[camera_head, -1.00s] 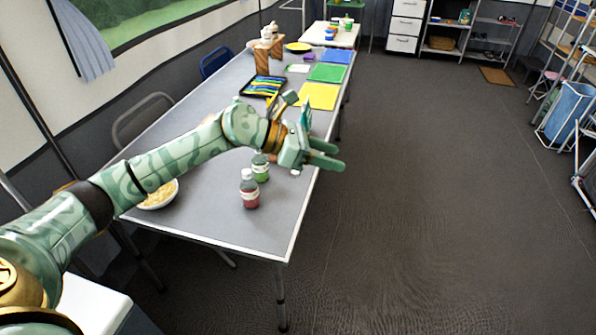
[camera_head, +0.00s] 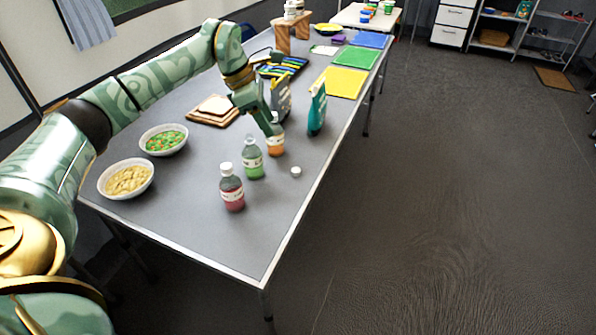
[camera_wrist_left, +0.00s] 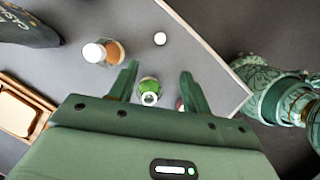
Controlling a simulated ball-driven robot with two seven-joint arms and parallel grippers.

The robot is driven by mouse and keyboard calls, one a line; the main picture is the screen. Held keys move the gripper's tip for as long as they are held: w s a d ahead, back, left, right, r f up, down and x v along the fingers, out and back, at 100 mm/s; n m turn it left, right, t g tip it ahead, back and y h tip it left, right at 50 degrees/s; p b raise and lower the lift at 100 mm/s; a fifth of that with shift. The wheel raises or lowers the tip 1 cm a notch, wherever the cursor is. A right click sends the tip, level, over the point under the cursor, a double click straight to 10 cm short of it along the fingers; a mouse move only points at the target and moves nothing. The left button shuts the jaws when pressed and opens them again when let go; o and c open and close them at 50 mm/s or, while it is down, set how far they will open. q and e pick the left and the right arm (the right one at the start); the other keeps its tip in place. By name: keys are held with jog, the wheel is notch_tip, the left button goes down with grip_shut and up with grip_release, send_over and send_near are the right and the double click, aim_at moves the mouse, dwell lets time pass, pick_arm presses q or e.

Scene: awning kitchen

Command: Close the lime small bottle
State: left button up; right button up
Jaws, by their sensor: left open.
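The lime small bottle (camera_head: 253,160) stands upright on the grey table, between a red bottle (camera_head: 231,188) and an orange bottle (camera_head: 275,144). Its top looks uncapped in the left wrist view (camera_wrist_left: 149,90), with a dark opening. A small white cap (camera_head: 296,171) lies on the table to its right; it also shows in the left wrist view (camera_wrist_left: 160,39). My left gripper (camera_head: 270,127) points down above the bottles, open and empty. In the left wrist view its fingers (camera_wrist_left: 160,70) appear on either side of the lime bottle, without visible contact. My right gripper is out of view.
Two bowls (camera_head: 127,179) (camera_head: 164,140) and a board with bread (camera_head: 213,110) are at left. Colored mats (camera_head: 346,82) lie farther back. The table's near right part is clear.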

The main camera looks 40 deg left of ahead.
pick_arm(q)
jog(key=b, duration=0.4)
send_over(295, 170)
jog(key=s+a, duration=0.2)
notch_tip(295, 170, down, 10)
jog(key=shift+w+r, duration=0.15)
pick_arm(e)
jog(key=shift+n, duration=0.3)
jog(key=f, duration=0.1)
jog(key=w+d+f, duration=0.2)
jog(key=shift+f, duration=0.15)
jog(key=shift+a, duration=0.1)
pick_arm(q)
jog(key=shift+f, duration=0.45)
jog(key=b+x, duration=0.2)
jog(key=x, duration=0.2)
jog(key=shift+w+d+f, duration=0.1)
jog(key=shift+w+f, duration=0.05)
jog(key=shift+f, duration=0.2)
jog(key=shift+r, duration=0.15)
jog(key=c, duration=1)
grip_shut()
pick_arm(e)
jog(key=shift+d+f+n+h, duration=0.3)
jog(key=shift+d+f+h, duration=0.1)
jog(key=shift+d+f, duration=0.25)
